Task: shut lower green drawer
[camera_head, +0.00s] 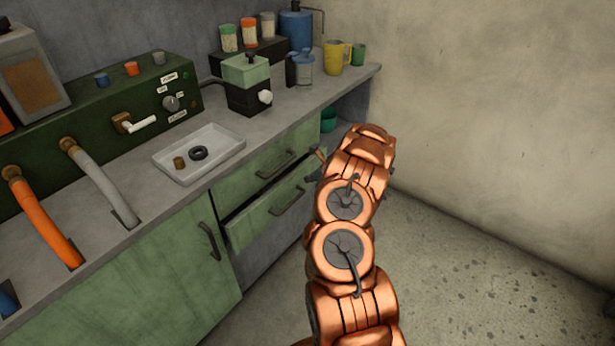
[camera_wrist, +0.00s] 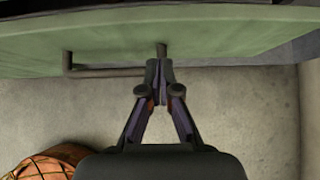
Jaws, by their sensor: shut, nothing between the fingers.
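The lower green drawer (camera_head: 262,218) is in the cabinet under the counter in the head view. It stands partly open, its front out from the cabinet, with a dark bar handle (camera_head: 288,199). The upper green drawer (camera_head: 265,167) is above it and looks shut. In the wrist view a green drawer front (camera_wrist: 110,40) with a bar handle (camera_wrist: 105,72) fills the top. My gripper (camera_wrist: 160,85) is shut and empty, its tips close to the handle's right end; whether they touch I cannot tell. In the head view my arm mostly hides the gripper.
A green cabinet door (camera_head: 140,275) is left of the drawers. On the counter are a white tray (camera_head: 199,153), a green-and-black device (camera_head: 247,82) and a yellow mug (camera_head: 336,58). The floor (camera_head: 470,260) on the right is clear up to the wall.

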